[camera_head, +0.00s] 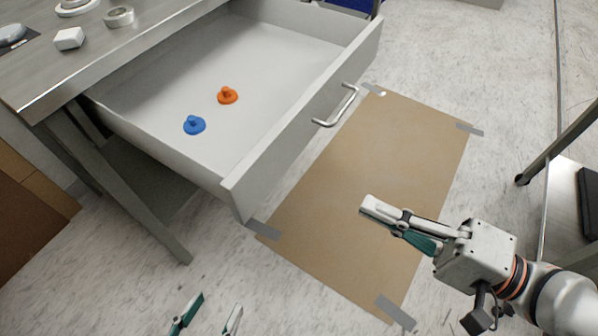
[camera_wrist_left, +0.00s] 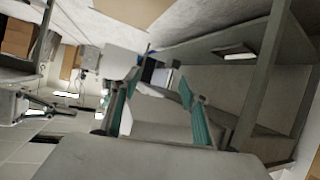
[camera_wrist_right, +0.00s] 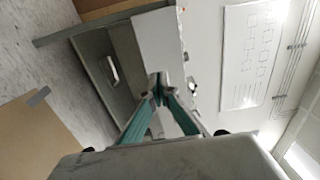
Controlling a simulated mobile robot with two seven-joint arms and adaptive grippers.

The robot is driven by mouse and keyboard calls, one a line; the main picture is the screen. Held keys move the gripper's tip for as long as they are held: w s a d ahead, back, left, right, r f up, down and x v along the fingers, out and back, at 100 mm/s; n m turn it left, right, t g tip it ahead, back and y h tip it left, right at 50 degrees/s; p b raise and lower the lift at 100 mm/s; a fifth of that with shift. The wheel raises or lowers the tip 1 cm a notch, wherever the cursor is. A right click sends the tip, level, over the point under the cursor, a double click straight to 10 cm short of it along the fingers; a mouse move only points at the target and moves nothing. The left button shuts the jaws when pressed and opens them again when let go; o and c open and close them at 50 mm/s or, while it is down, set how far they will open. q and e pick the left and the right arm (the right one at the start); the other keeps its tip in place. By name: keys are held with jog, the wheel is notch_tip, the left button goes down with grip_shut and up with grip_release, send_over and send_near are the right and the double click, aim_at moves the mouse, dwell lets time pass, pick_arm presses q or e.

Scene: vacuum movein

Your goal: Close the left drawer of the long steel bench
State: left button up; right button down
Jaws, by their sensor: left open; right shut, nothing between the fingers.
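The drawer (camera_head: 275,155) of the steel bench (camera_head: 75,70) is pulled well open in the head view, with its inside showing. A metal bar handle (camera_head: 337,106) is on its front. A blue knobbed piece (camera_head: 194,125) and an orange knobbed piece (camera_head: 228,95) lie on the drawer floor. My right gripper (camera_head: 366,205) is shut and empty, in front of the drawer and apart from the handle; its closed fingertips show in the right wrist view (camera_wrist_right: 158,84). My left gripper (camera_head: 208,310) is open and empty at the bottom edge, apart from the drawer; it also shows in the left wrist view (camera_wrist_left: 160,88).
A brown floor mat (camera_head: 375,170) with taped corners lies before the drawer. Small items, including a white block (camera_head: 69,39) and a metal ring (camera_head: 119,16), sit on the bench top. Cardboard (camera_head: 35,195) stands at far left. Another frame (camera_head: 560,140) stands at right.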

jog(key=r+p, duration=0.1)
jog(key=p, duration=0.5)
send_near(279, 161)
jog(key=r, duration=0.1)
jog(key=x, duration=0.1)
jog(key=p+x, duration=0.1)
jog(key=x, duration=0.3)
jog(key=shift+f+p, duration=0.3)
jog(key=shift+p, duration=0.1)
jog(key=shift+x, duration=0.85)
pick_arm(q)
jog(key=s+a+f+m+g+y, duration=0.1)
jog(key=s+a+f+m, duration=0.1)
jog(key=a, duration=0.4)
jog(key=shift+s+a+f+y, duration=0.15)
jog(key=shift+a+f+y, duration=0.1)
jog(key=shift+f+y, duration=0.25)
pick_arm(e)
jog(key=shift+f, duration=0.3)
pick_arm(q)
jog(key=shift+f+g, duration=0.15)
jog(key=shift+g, duration=0.15)
